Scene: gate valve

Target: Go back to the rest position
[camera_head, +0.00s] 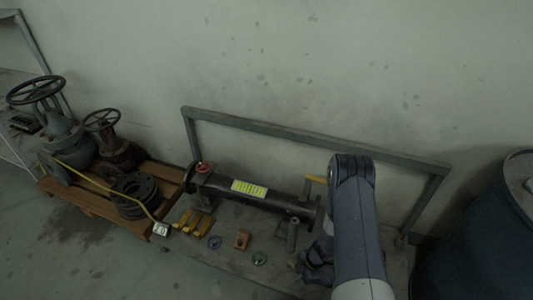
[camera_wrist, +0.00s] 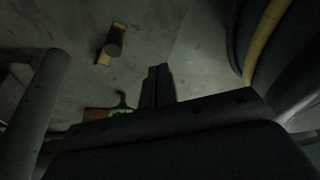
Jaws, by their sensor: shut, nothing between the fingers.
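My arm reaches down in front of the bench at the right of the head view. My gripper (camera_head: 316,268) is low there, just left of my arm link and partly hidden by it. In the wrist view my gripper's fingers (camera_wrist: 157,76) are together with nothing between them. My gripper looks apart from the pipe, though the arm hides part of that area.
A grey-green upright cylinder (camera_head: 292,233) stands close left of my gripper. A blue ring (camera_head: 214,242), an orange block (camera_head: 241,239) and a green ring (camera_head: 260,258) lie nearby. A metal frame (camera_head: 310,139) rises behind. A dark drum (camera_head: 472,240) stands right; a pallet (camera_head: 95,200) holds valves left.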

